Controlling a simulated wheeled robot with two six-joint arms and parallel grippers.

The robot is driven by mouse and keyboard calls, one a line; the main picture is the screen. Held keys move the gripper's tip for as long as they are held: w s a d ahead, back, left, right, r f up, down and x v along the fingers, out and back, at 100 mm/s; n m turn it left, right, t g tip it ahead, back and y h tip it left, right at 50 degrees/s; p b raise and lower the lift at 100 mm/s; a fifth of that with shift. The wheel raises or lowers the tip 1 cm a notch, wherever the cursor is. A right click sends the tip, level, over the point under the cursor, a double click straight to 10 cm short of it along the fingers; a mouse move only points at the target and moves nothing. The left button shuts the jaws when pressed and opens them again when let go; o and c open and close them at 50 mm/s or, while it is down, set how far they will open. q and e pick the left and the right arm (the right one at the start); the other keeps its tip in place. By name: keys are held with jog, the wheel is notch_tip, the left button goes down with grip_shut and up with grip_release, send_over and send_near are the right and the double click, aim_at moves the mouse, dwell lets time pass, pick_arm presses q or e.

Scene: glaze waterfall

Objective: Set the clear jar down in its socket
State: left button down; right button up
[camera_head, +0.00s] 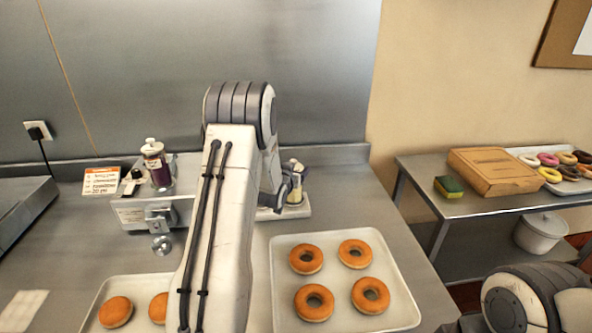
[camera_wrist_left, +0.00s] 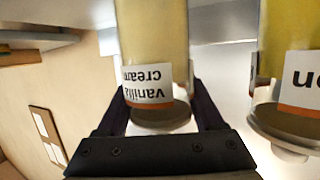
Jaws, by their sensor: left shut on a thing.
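The clear jar (camera_wrist_left: 155,40) has a "vanilla cream" label and pale yellow contents. It fills the middle of the left wrist view, upside down in that picture, and its lid end lies between the dark fingers. My left gripper (camera_wrist_left: 160,108) is shut on it. In the head view my left gripper (camera_head: 284,190) is behind my arm at the back of the counter, and the jar (camera_head: 296,192) shows partly beside it, over a pale base (camera_head: 300,211). The socket is hidden, so I cannot tell whether the jar touches it. My right gripper is not in view.
A second yellow jar (camera_wrist_left: 282,50) stands close beside the held one. A dark-filled jar (camera_head: 157,166) stands on the machine (camera_head: 150,212) to the left. Doughnut trays (camera_head: 337,327) (camera_head: 96,322) lie in front. A side table (camera_head: 465,207) holds a box and sponge.

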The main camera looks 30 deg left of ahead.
pick_arm(q)
grip_release()
jog(key=shift+s, duration=0.3)
jog(key=b+v, duration=0.3)
jog(key=v, duration=0.7)
jog(key=s+d+f+m+g+h, duration=0.1)
jog(key=s+d+m+g+h, duration=0.15)
jog(key=d, duration=0.85)
jog(key=s+d+f+m+g+h, duration=0.1)
jog(key=s+d+m+g+h, duration=0.2)
jog(key=d, duration=0.8)
jog(key=s+d+m+g, duration=0.2)
jog(key=s+d+g, duration=0.2)
jog(key=s, duration=0.9)
jog(key=s+d+m+g, duration=0.3)
jog(key=s+d, duration=0.4)
jog(key=s, duration=0.7)
jog(key=shift+s+r+g+y, duration=0.2)
jog(key=shift+r+g+y, duration=0.15)
jog(key=shift+g, duration=0.5)
